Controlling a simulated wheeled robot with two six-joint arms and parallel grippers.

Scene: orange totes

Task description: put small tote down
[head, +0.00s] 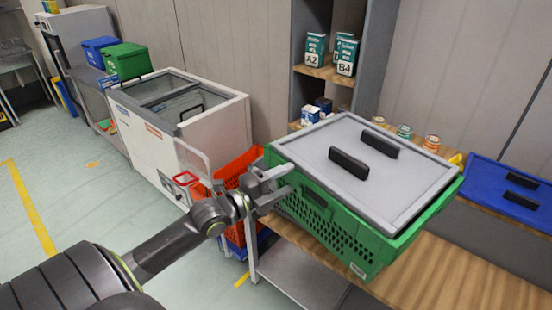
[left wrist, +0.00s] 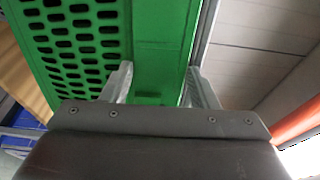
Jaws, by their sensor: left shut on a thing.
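The small tote is a green, perforated tote (head: 326,222) with a grey lid (head: 355,188) bearing two black handles. It is at the right of centre in the head view, over the wooden bench. My left gripper (head: 276,183) is shut on the tote's left end near its rim. In the left wrist view the two fingers of my left gripper (left wrist: 160,82) sit on either side of part of the green tote (left wrist: 75,45). I cannot tell whether the tote's underside touches the bench. My right gripper is not in view.
The wooden bench top (head: 475,280) is bare at the front right. A blue lidded tote (head: 520,195) lies at the right. Several cans (head: 404,131) stand behind the green tote. An orange crate (head: 238,168) is left of the bench, near a white chest freezer (head: 180,122).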

